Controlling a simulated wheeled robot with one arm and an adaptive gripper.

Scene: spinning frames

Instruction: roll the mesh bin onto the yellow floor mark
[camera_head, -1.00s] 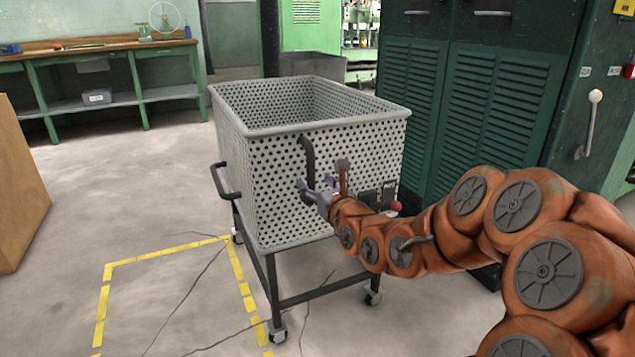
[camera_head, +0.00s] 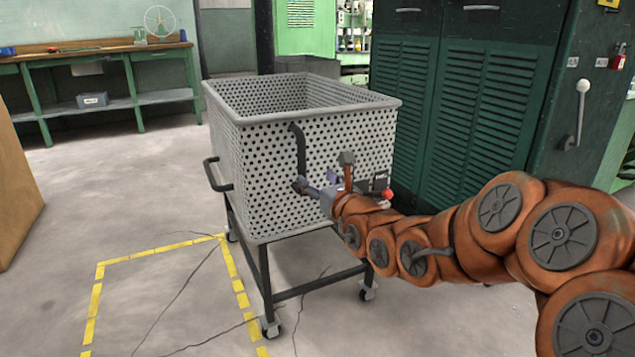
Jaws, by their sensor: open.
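The mesh bin (camera_head: 262,175) is a grey perforated box on a dark wheeled frame, upright on the floor. A dark vertical bar handle (camera_head: 300,150) is on its near right face, and another handle (camera_head: 218,178) is on its left face. My gripper (camera_head: 322,180) is open at the near right face, by the lower end of the bar; I cannot tell whether it touches. The yellow floor mark (camera_head: 92,300) is a taped outline left of the bin. The front caster (camera_head: 270,327) is close to the mark's right line. Part of the mark lies below the picture.
Green cabinets (camera_head: 470,110) stand close behind the bin on the right. A workbench (camera_head: 100,58) is at the back left, and a wooden box (camera_head: 18,200) is at the left edge. The floor inside the mark is clear, with cracks.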

